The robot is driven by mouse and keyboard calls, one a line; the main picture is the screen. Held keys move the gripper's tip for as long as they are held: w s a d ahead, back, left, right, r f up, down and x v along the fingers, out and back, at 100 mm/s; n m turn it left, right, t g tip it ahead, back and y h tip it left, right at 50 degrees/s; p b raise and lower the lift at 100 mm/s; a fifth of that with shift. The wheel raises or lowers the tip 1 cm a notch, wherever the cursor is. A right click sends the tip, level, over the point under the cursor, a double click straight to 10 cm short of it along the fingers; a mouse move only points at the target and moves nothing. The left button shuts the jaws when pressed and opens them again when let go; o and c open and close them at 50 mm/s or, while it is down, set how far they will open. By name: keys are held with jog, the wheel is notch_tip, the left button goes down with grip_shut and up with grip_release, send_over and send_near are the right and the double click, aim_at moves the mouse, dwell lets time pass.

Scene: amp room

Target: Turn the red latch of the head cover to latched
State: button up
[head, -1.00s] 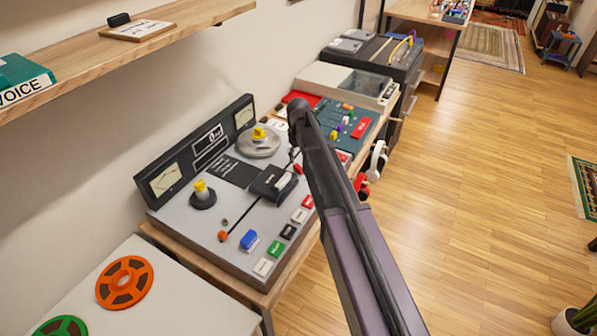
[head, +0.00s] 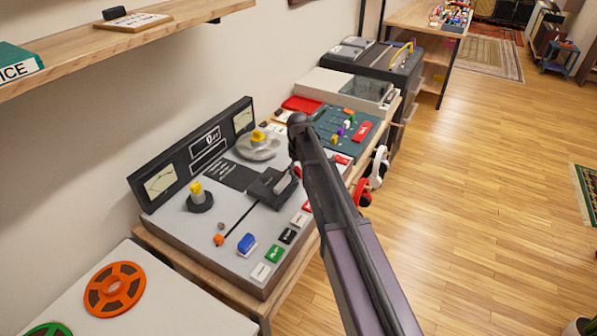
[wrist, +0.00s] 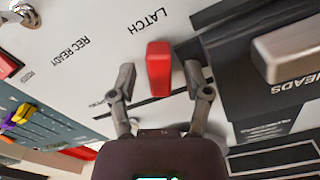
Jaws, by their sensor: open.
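The red latch (wrist: 159,68) shows in the wrist view as a small upright block on the pale deck, below the printed word LATCH. My gripper (wrist: 160,80) is open, with one finger on each side of the latch. The left finger is apart from it; the right finger is close, and I cannot tell if it touches. The dark head cover (wrist: 235,65), with HEADS printed on its grey bar, is to the right. In the head view the head cover (head: 268,188) sits mid-deck on the tape machine (head: 190,232), and my arm hides the latch.
Coloured push buttons (head: 274,253) line the machine's front edge. A mixer panel (head: 335,128) with coloured knobs stands beyond my arm. Red and white headphones (head: 377,168) hang at the bench's side. The wooden floor (head: 470,200) to the right is clear.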

grip_shut()
jog(key=shift+m, duration=0.4)
jog(key=m, duration=0.5)
jog(key=shift+s+a+m, duration=0.15)
jog(key=shift+a+m, duration=0.2)
jog(key=shift+m, duration=0.05)
jog(key=m, duration=0.6)
jog(key=shift+a, duration=0.3)
jog(key=shift+m, duration=0.3)
